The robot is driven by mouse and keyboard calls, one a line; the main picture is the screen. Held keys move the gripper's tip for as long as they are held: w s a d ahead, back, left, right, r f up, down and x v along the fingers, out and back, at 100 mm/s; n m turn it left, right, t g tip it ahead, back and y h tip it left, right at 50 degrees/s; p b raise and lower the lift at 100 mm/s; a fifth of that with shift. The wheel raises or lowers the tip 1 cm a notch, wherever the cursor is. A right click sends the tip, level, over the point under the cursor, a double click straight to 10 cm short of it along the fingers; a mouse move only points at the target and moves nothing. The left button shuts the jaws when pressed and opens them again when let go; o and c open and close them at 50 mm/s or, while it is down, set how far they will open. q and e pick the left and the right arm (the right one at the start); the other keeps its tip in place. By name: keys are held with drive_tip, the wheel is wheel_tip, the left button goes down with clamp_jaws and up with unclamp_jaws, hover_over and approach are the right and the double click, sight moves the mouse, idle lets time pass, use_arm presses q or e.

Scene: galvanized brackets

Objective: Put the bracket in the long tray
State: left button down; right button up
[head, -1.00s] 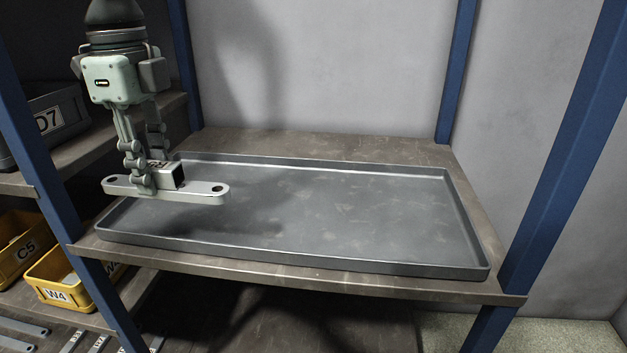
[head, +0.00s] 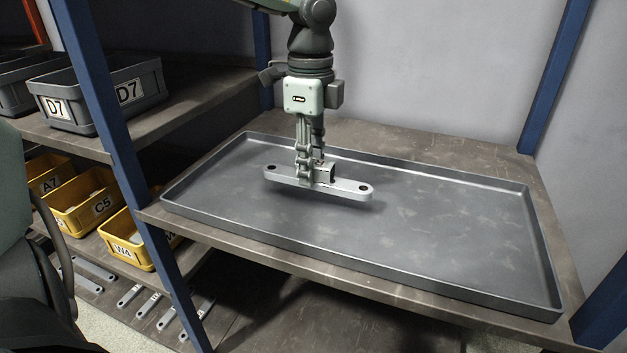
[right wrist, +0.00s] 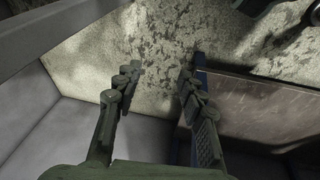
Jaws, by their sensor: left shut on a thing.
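The bracket (head: 344,186) is a flat galvanized bar with a hole at each end and a raised block in the middle. My left gripper (head: 316,182) is shut on its middle and holds it level, above the back left part of the long tray. The long tray (head: 430,287) is a shallow grey tray with a low rim, lying on the shelf, with nothing else in it. My right gripper (right wrist: 158,95) shows in the right wrist view, its fingers apart and empty, over speckled floor.
Blue posts (head: 118,150) frame the shelf (head: 290,262). At left, grey bins (head: 100,95) marked D7 stand above yellow bins (head: 88,205) marked A7, C5 and W4. Loose flat metal strips (head: 130,295) lie at the lower left. A grey wall closes the back.

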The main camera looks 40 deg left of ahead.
use_arm(q)
drive_tip(key=shift+w+d+f, duration=0.1)
drive_tip(key=shift+w+f, duration=0.05)
drive_tip(key=shift+f, duration=0.05)
wheel_tip(320, 180, down, 3)
drive_tip(key=shift+f+p, duration=0.1)
drive_tip(key=shift+p, duration=0.2)
drive_tip(key=shift+f, duration=0.3)
use_arm(e)
drive_tip(key=shift+s+d+f, duration=0.1)
drive_tip(key=shift+s+f, duration=0.1)
drive_tip(key=shift+f, duration=0.35)
drive_tip(key=shift+s+f, duration=0.2)
drive_tip(key=shift+f, duration=0.3)
drive_tip(key=shift+w, duration=0.1)
